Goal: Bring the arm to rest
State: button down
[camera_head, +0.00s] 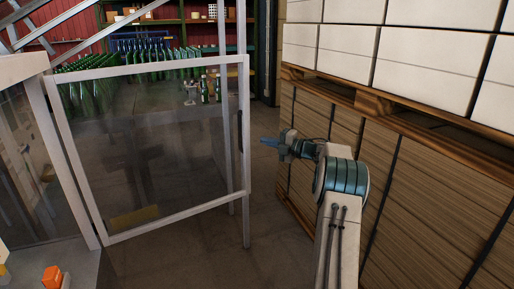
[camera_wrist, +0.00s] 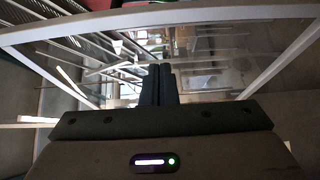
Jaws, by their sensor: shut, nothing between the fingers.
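My gripper (camera_head: 268,142) is at the end of my arm, at the middle right of the head view, pointing left toward the glazed door. In the wrist view my gripper (camera_wrist: 158,70) shows its two dark fingers together, with nothing between them. The door (camera_head: 150,150) has a pale metal frame and a clear pane. Its handle edge (camera_head: 240,130) is a short way left of my fingertips, and the two look apart. The door frame also spans the wrist view (camera_wrist: 170,17).
Stacked cardboard (camera_head: 330,150) on pallets and white boxes (camera_head: 350,52) stand close on the right of my arm. Green bottles (camera_head: 85,95) stand behind the door. An orange block (camera_head: 52,278) is at lower left. Bare floor (camera_head: 200,260) lies in front of the door.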

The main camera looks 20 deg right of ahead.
jog(key=s+d, duration=0.3)
jog(key=d, duration=0.1)
jog(key=w+a+r+m+t+h, duration=0.3)
jog(key=a+r+m+h, duration=0.35)
jog(key=r, duration=0.25)
jog(key=s+a+r+m+g+h, duration=0.2)
jog(key=s+a+m+h, duration=0.35)
jog(key=m, duration=0.35)
jog(key=s+a+f+m+g, duration=0.3)
jog(key=s+a+f, duration=0.3)
jog(key=s, duration=0.7)
jog(key=s+a+f+m+g+y, duration=0.1)
jog(key=s+a+f+m+g, duration=0.2)
jog(key=s, duration=1)
jog(key=s+a+f+m+g, duration=0.4)
jog(key=s+a+f+g, duration=0.2)
jog(key=s+a+f, duration=0.3)
jog(key=s+a, duration=0.2)
jog(key=s, duration=0.2)
jog(key=shift+f+g+b, duration=0.15)
jog(key=shift+g+b, duration=0.2)
jog(key=shift+g, duration=0.05)
